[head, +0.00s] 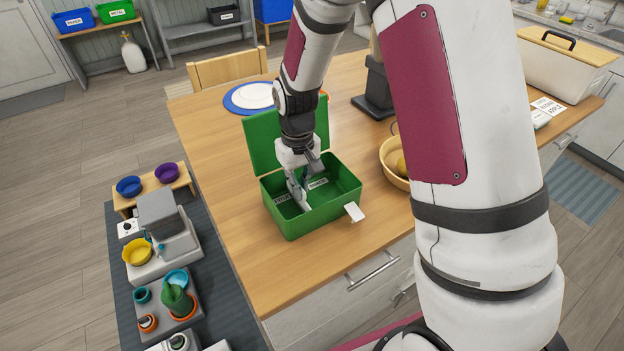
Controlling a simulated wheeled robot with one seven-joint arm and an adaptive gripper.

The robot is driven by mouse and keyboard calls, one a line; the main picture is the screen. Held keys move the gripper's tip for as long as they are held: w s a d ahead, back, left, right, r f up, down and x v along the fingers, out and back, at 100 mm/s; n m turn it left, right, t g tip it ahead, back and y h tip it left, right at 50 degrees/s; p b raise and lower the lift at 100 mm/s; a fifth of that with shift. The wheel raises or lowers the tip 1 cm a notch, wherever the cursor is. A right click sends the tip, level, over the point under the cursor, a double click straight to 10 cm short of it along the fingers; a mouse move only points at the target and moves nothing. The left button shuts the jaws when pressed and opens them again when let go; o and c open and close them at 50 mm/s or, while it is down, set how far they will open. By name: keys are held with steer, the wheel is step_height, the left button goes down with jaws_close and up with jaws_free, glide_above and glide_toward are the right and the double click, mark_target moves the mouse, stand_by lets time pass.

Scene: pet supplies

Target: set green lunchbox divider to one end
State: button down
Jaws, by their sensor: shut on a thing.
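The green lunchbox (325,210) stands on the wooden table with its lid (262,148) open and upright at the back. Small white labels show on its inner walls, and a white tag hangs at its front right corner. My gripper (303,192) reaches down inside the box, left of its middle, and is shut on the divider. The divider itself is mostly hidden by my fingers and is hard to tell from the box walls. The right part of the box interior looks empty.
A yellow bowl (391,172) stands just right of the lunchbox. A blue-rimmed plate (250,97) and a dark stand (374,92) are behind it. The table (222,170) is clear to the left. A pet feeding station (165,245) is on the floor mat at left.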

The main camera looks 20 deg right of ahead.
steer(key=shift+s+a, duration=0.2)
steer(key=shift+a, duration=1)
steer(key=c, duration=1.7)
jaws_free()
steer(key=shift+r, duration=0.15)
step_height(320, 180, up, 12)
steer(key=shift+f, duration=0.1)
